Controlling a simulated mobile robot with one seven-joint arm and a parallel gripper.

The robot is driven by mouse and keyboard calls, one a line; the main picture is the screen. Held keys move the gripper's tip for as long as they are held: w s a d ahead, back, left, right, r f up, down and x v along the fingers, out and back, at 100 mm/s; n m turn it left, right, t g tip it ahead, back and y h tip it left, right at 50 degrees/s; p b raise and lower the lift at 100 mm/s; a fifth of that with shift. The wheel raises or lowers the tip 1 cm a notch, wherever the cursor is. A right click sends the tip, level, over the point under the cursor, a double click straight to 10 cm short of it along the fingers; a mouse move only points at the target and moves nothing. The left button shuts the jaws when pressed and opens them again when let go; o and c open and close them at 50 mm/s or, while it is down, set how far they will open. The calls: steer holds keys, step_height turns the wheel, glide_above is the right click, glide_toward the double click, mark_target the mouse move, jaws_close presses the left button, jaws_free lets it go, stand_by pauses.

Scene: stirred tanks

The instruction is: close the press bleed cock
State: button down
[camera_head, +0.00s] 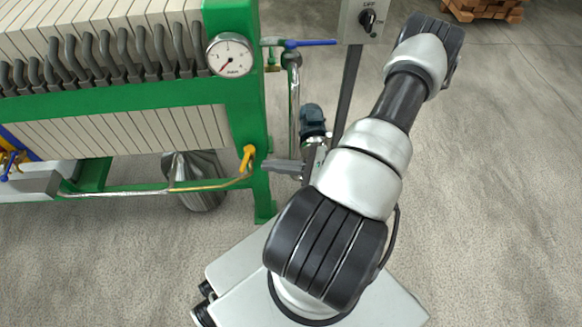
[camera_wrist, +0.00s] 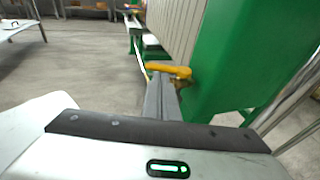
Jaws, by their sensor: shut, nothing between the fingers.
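The cock with a yellow lever (camera_head: 248,157), which I take to be the press bleed cock, is on the lower part of the press's green end frame. In the wrist view its yellow lever (camera_wrist: 168,70) lies crosswise, with a brass body at its right end. My gripper (camera_head: 266,165) is shut and empty, its fingertips right beside the lever on the right. In the wrist view my fingers (camera_wrist: 160,82) reach up to just under the lever; I cannot tell whether they touch it.
The green press frame (camera_head: 235,105) stands close to my gripper. A gauge (camera_head: 230,55) and a blue-handled valve (camera_head: 308,43) are above. A thin pipe (camera_head: 120,193) runs left from the cock. A switch box (camera_head: 364,20) stands on a post behind my arm. The floor at right is clear.

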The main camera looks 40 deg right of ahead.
mark_target(245, 162)
steer(key=shift+b+x, duration=0.35)
steer(key=shift+x, duration=1.95)
